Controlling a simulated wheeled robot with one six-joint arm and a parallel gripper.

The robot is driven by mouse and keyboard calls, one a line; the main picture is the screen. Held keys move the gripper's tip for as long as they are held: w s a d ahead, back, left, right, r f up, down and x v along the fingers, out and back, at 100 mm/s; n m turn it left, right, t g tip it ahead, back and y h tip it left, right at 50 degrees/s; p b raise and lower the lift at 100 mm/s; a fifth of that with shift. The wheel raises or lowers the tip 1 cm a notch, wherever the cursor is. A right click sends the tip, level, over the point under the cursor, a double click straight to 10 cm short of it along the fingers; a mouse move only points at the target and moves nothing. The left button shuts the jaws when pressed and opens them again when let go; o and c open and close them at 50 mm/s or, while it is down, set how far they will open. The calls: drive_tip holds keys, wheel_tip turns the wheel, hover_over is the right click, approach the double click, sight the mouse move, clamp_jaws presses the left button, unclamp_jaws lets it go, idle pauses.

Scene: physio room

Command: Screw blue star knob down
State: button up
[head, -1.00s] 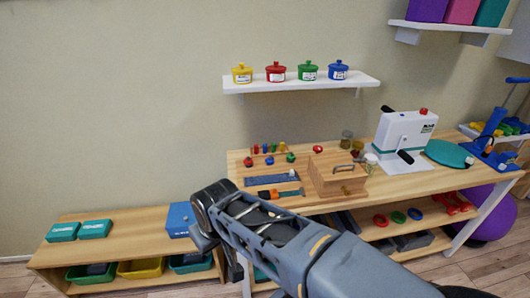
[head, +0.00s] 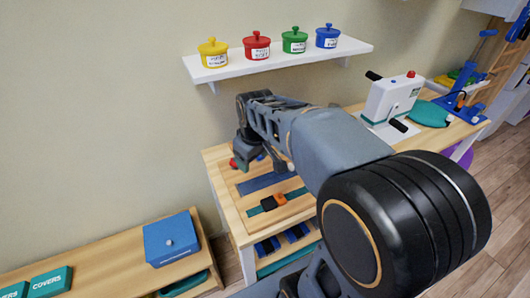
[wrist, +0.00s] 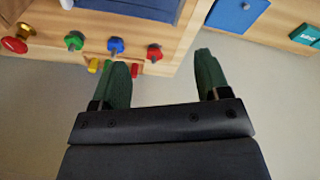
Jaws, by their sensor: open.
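The blue star knob (wrist: 116,45) sits on the wooden bench top in the wrist view, between a green knob (wrist: 74,40) and a red knob (wrist: 154,52). It appears just beyond the tip of the left finger, not between the fingers. My gripper (wrist: 163,62) is open and empty, with two dark green fingers spread apart. In the head view my gripper (head: 243,155) is over the far left part of the bench, and my arm hides most of the knobs. Whether the blue knob is raised or seated cannot be told.
A wall shelf (head: 290,62) with several coloured pots hangs above the bench (head: 225,190). A white machine (head: 392,100) stands at the bench's right. A low unit (head: 110,255) with a blue box (head: 172,240) is at lower left. Small coloured pegs (wrist: 93,65) stand near the knobs.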

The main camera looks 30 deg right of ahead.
drive_tip(key=w+d+f+n, duration=0.2)
drive_tip(key=w+d, duration=0.1)
drive_tip(key=w, duration=0.2)
drive_tip(key=w+d+f+n+g+b, duration=0.1)
drive_tip(key=w+d+f+n, duration=0.1)
drive_tip(key=w, duration=0.3)
drive_tip(key=w+d+f+n+g, duration=0.1)
drive_tip(key=w+d+f+n, duration=0.1)
drive_tip(key=w, duration=0.3)
drive_tip(key=shift+d+f, duration=0.8)
drive_tip(key=shift+d, duration=0.05)
drive_tip(key=shift+n, duration=0.6)
drive_tip(key=f, duration=0.4)
drive_tip(key=w+f, duration=0.1)
drive_tip(key=f, duration=0.2)
drive_tip(key=shift+d+f+b, duration=0.1)
drive_tip(key=shift+d+b, duration=0.3)
drive_tip(key=shift+f, duration=0.7)
drive_tip(key=c, duration=0.9)
drive_tip(key=shift+m, duration=0.3)
drive_tip(key=shift+c, duration=0.2)
